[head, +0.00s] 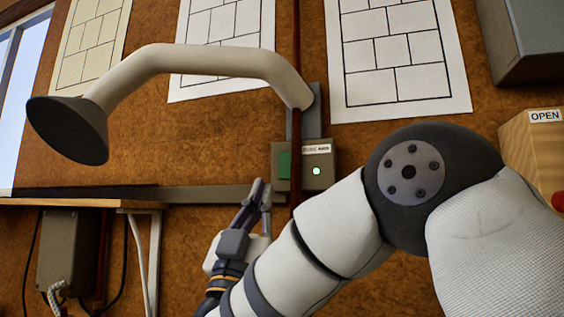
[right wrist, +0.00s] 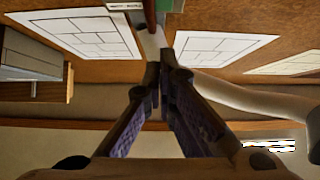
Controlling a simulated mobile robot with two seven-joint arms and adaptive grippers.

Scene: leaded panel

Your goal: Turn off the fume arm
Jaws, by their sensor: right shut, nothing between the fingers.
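The fume arm (head: 190,62) is a bent white tube with a dark round hood (head: 68,130), fixed to the wall. Below its mount is a grey switch box (head: 318,180) with a small label, a green button (head: 284,164) and a lit pale-green lamp (head: 317,171). In the right wrist view, upside down, the green part (right wrist: 176,5) shows at the top edge. My right gripper (head: 259,186) is shut and empty, its tips just left of and below the box in the head view. I cannot tell if it touches. My left gripper is not in view.
A dark red pipe (head: 296,150) runs down the wall past the box. A wooden shelf (head: 90,203) stands at left, with a dark box (head: 68,250) under it. A wooden box labelled OPEN (head: 530,150) is at right. Paper panel drawings (head: 400,60) hang on the wall.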

